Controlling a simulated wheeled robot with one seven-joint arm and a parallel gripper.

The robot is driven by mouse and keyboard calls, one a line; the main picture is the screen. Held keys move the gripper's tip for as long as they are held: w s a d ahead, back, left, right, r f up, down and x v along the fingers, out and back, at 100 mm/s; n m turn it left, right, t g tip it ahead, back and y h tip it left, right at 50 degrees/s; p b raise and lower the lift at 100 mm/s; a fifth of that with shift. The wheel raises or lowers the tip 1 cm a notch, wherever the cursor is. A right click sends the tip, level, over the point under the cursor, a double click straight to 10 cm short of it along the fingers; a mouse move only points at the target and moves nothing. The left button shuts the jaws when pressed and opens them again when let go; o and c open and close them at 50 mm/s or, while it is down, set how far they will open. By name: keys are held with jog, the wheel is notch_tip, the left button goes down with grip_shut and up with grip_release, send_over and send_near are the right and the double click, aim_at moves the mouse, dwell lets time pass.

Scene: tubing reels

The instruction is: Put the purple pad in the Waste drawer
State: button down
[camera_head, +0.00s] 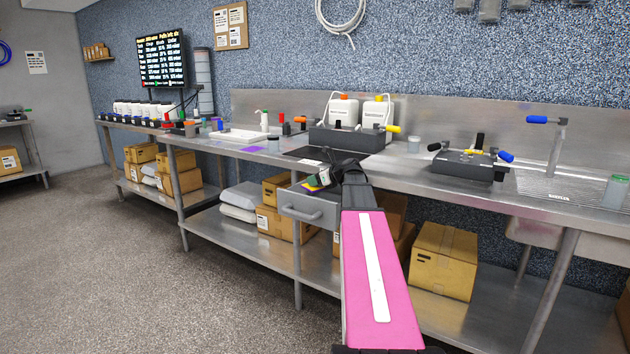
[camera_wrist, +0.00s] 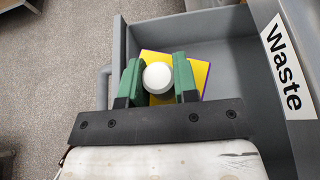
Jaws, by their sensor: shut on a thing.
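The Waste drawer (camera_head: 308,207) is pulled open under the bench. Its Waste label (camera_wrist: 281,62) shows at the right in the wrist view. My gripper (camera_wrist: 158,80), with green fingers, is over the drawer and shut on a white round knob (camera_wrist: 157,77). Under the knob is a square pad (camera_wrist: 198,72), yellow on top with purple edges. The pad also shows by my gripper in the head view (camera_head: 312,187). Whether it touches the drawer floor I cannot tell. A flat purple patch (camera_head: 253,149) lies on the bench, left of the drawer.
The steel bench (camera_head: 400,172) holds a dark grey fixture (camera_head: 345,138), another fixture (camera_head: 468,166) and two white jugs (camera_head: 343,110). Cardboard boxes (camera_head: 443,262) stand on the lower shelf. The floor to the left is clear.

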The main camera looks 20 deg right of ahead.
jog(key=shift+f, duration=0.45)
jog(key=c, duration=0.9)
grip_release()
jog(key=shift+r, duration=0.25)
jog(key=v, duration=1.2)
jog(key=shift+r, duration=0.4)
